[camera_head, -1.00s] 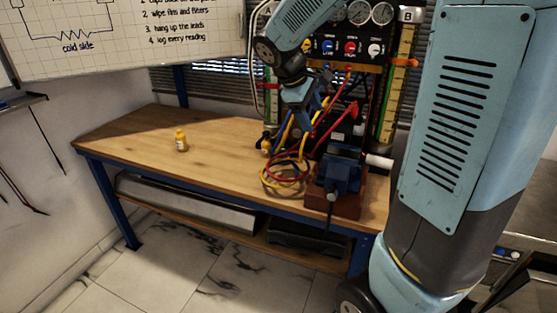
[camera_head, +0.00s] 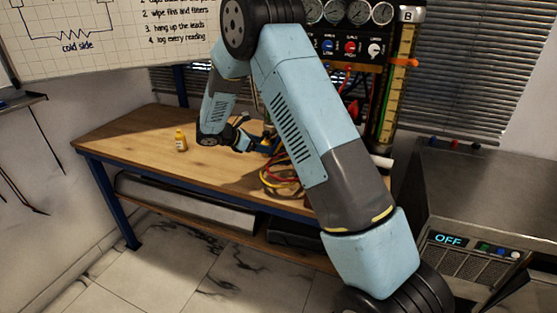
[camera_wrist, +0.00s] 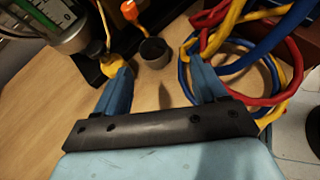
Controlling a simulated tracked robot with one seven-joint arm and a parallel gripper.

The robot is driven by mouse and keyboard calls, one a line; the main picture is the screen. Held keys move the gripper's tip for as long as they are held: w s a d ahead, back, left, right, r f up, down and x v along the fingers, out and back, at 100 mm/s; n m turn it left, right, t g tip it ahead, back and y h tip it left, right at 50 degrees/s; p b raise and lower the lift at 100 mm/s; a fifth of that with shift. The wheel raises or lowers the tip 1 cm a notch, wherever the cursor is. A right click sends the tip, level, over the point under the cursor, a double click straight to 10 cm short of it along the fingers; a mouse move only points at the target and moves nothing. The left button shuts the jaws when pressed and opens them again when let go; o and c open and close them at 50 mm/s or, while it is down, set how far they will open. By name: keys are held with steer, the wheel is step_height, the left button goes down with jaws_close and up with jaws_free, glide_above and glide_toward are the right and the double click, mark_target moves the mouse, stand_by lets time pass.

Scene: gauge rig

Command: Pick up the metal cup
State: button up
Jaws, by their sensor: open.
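A small dark-grey round cup (camera_wrist: 153,54), probably the metal cup, stands on the wooden bench in the wrist view. It lies just beyond my fingertips, roughly midway between them. My gripper (camera_wrist: 158,70) is open, with nothing between its blue fingers. In the head view my gripper (camera_head: 263,144) is low over the bench, left of the cables, and I cannot make out the cup there.
Looped red, blue and yellow cables (camera_wrist: 268,62) lie close by my right finger. A yellow object (camera_wrist: 110,66) is beside the left finger.

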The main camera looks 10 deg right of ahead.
step_height(320, 180, down, 2)
steer(key=w+a+n, duration=0.1)
glide_toward(282, 153)
steer(key=d, duration=0.1)
steer(key=s+d+f, duration=0.1)
steer(key=d, duration=0.1)
steer(key=shift+d+f, duration=0.2)
steer(key=shift+x, duration=2.6)
steer(key=shift+w+a, duration=0.15)
steer(key=shift+c, duration=0.2)
steer(key=c, duration=0.8)
